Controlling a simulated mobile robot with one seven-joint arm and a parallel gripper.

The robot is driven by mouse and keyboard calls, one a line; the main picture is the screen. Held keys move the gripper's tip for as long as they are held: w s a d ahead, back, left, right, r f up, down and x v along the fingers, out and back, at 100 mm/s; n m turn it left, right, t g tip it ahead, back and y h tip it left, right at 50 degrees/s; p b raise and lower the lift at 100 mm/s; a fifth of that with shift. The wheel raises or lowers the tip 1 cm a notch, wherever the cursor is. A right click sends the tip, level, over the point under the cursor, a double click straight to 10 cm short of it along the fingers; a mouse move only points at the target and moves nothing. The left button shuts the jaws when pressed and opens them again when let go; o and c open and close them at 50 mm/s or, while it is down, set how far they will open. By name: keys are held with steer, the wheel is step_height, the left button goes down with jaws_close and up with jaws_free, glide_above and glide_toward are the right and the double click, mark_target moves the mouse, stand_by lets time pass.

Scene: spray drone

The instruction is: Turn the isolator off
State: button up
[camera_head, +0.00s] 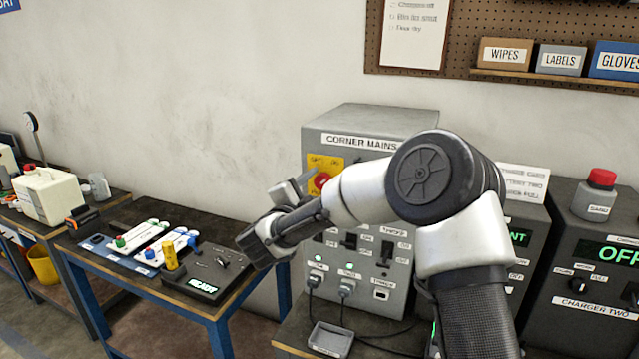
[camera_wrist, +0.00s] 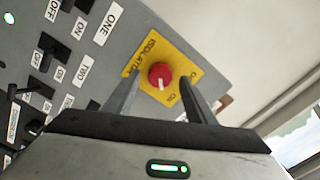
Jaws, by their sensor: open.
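The isolator is a red round knob (camera_wrist: 160,75) with a pale mark, on a yellow plate (camera_wrist: 183,50) lettered ISOLATOR. It is on the front of the grey CORNER MAINS box (camera_head: 375,117). In the head view the red knob (camera_head: 321,180) shows just above my gripper, partly hidden by it and my arm. My gripper (camera_wrist: 160,92) is open in the wrist view, its two fingers on either side of the knob in the picture. I cannot tell whether they touch it. In the head view my gripper (camera_head: 296,188) is in front of the box. The plate's OFF and ON words show.
Black switches (camera_wrist: 47,50) and green lamps sit on the same box face. A grey tray (camera_head: 331,340) and cables lie below it. A table (camera_head: 215,312) with tools stands left. The CHARGER TWO box (camera_head: 590,308) stands right. The wall above the left table is clear.

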steer(key=shift+x, duration=0.9)
steer(key=c, duration=1)
steer(key=shift+c, duration=0.2)
